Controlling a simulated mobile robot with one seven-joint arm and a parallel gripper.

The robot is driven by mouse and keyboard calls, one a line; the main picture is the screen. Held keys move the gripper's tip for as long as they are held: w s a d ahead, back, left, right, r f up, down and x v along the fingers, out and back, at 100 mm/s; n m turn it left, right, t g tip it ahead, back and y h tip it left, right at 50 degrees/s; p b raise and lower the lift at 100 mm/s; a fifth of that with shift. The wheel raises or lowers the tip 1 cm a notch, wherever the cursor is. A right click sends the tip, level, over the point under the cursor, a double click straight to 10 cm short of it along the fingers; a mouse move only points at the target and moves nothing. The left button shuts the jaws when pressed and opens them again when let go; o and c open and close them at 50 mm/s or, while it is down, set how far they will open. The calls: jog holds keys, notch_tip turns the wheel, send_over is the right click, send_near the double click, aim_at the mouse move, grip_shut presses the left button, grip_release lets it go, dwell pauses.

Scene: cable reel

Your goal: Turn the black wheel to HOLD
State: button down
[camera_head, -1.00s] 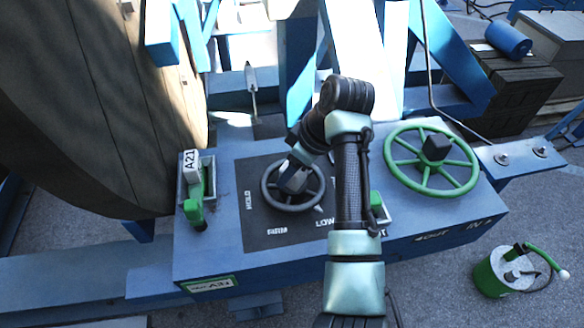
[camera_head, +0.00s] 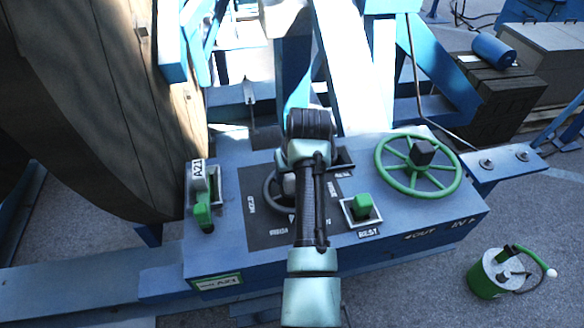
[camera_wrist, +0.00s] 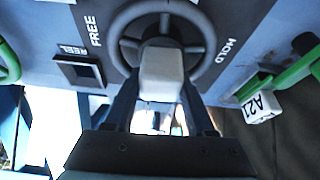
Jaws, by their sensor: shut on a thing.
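The black wheel (camera_head: 267,196) lies on a dark label plate on the blue console, mostly hidden by my arm in the head view. In the wrist view the wheel's rim (camera_wrist: 211,44) surrounds a pale grey block (camera_wrist: 162,72) at its hub. My gripper (camera_wrist: 160,90) is shut on this hub block, its two fingers on either side of it. The HOLD label (camera_head: 250,203) is left of the wheel; in the wrist view the HOLD label (camera_wrist: 226,52) is to the right. The wheel's pointer is not clear to me.
A larger green wheel (camera_head: 381,168) stands at the console's right. A green handle (camera_head: 202,214) with an A21 tag (camera_head: 198,169) is at the left, and a green block (camera_head: 362,205) sits by the REST label. A large reel (camera_head: 80,100) rises at the left.

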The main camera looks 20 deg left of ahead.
jog(key=m+p, duration=0.1)
jog(key=m+h, duration=0.1)
jog(key=m, duration=0.1)
jog(key=shift+r+m+t+p, duration=0.2)
jog(key=shift+m+t+p, duration=0.1)
jog(key=shift+p, duration=0.05)
jog(key=m+h, duration=0.1)
jog(key=m, duration=0.2)
jog(key=shift+w+f+m+t+p, duration=0.1)
jog(key=shift+m+t+p, duration=0.2)
jog(key=m+h+b, duration=0.1)
jog(key=m, duration=0.2)
jog(key=shift+d+f+m+h, duration=0.1)
jog(key=shift+m+h, duration=0.3)
jog(key=shift+d+m+g+h+b, duration=0.15)
jog(key=shift+m+h+b, duration=0.3)
jog(key=shift+m, duration=0.5)
jog(key=shift+a+m+g+h+b, duration=0.1)
jog(key=shift+m+g+h+b, duration=0.3)
jog(key=shift+m, duration=0.55)
jog(key=shift+d+m, duration=0.15)
jog(key=shift+m, duration=0.15)
jog(key=shift+c, duration=1.2)
grip_release()
